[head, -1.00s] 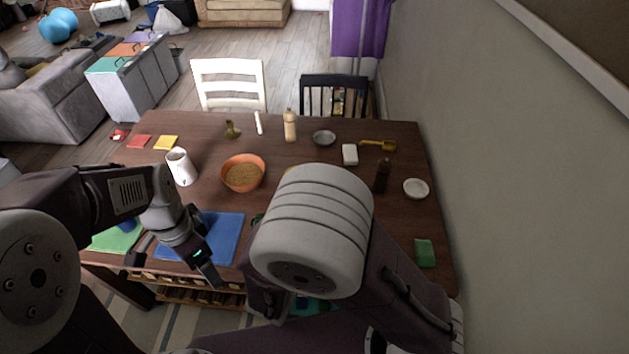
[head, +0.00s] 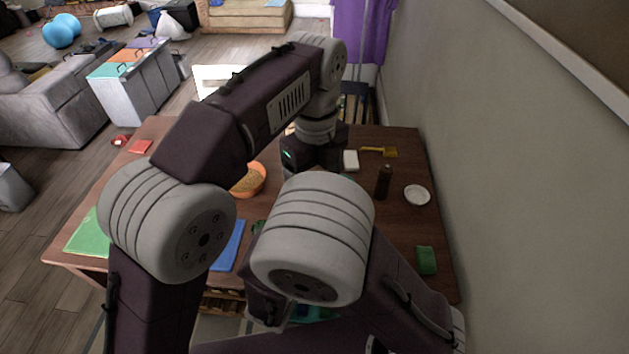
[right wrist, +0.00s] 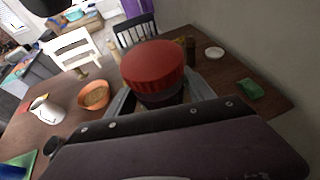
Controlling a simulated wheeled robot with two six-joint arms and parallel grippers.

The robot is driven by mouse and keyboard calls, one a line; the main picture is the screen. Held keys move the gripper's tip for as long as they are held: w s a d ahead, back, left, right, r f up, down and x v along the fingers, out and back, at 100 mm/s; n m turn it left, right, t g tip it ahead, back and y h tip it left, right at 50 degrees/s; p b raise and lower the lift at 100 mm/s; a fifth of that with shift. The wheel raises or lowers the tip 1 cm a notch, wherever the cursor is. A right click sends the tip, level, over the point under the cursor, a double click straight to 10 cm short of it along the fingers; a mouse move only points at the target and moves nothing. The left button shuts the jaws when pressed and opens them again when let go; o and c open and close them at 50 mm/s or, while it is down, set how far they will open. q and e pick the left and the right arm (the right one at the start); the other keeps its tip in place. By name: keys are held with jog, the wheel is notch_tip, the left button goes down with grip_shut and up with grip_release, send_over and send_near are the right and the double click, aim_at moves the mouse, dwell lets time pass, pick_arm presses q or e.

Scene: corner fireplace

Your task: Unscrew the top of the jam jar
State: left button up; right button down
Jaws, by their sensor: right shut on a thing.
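The jam jar shows in the right wrist view as a ribbed red lid (right wrist: 153,65) over a dark jar body (right wrist: 162,98). My right gripper (right wrist: 160,92) is shut on the jar body below the lid, one finger on each side. The lid faces up and tilts a little in this view. In the head view my right arm hides the jar and the right gripper. My left gripper (head: 313,150) is in the head view, over the middle of the table beyond my right arm. Its fingers are hidden, so I cannot see whether it is open.
The wooden table (head: 400,230) holds an orange bowl (head: 250,180), a dark bottle (head: 383,182), a white dish (head: 417,195), a white block (head: 351,160), a yellow tool (head: 380,151) and a green sponge-like block (head: 426,260). A wall (head: 500,180) stands close on the right.

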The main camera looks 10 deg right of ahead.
pick_arm(q)
notch_tip(320, 180, down, 8)
jog(key=shift+r, duration=0.1)
jog(key=c, duration=1.5)
jog(key=n, duration=1.2)
jog(key=shift+r+n, duration=0.1)
jog(key=shift+n, duration=0.2)
jog(key=n, duration=1.8)
jog(key=shift+n, duration=0.3)
jog(key=n, duration=0.4)
jog(key=shift+n, duration=0.4)
jog(key=shift+r, duration=0.25)
